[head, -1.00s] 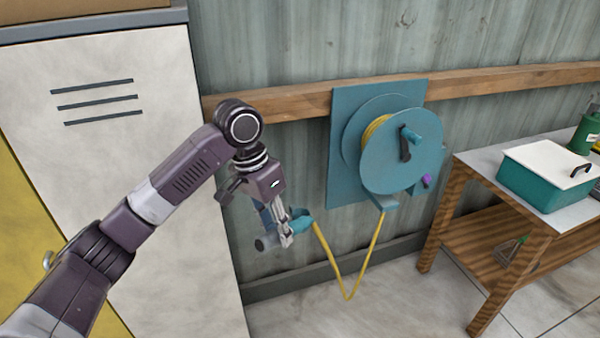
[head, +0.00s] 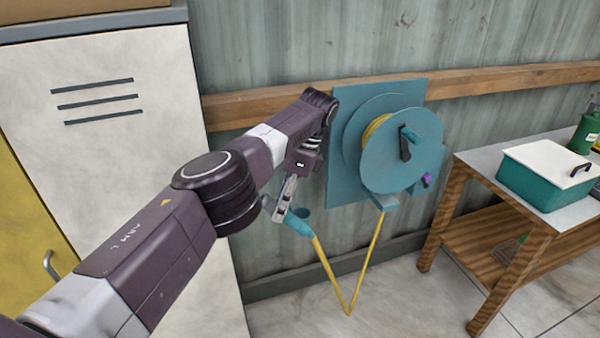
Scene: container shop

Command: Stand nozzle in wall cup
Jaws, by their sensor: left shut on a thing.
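The nozzle (head: 298,225) is teal with a grey front end, on the end of a yellow hose (head: 326,265). My left gripper (head: 281,213) is shut on the nozzle. The nozzle is tilted, with its grey end to the upper left and its hose end to the lower right. A small teal rim (head: 304,211), which looks like the wall cup, shows just behind and right of the gripper. The nozzle and gripper hide most of it. I cannot tell whether the nozzle touches it. My right gripper is not in view.
A white locker (head: 100,120) stands left. A wooden table (head: 475,165) with a lidded teal box (head: 545,182) stands right. The hose hangs in a V.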

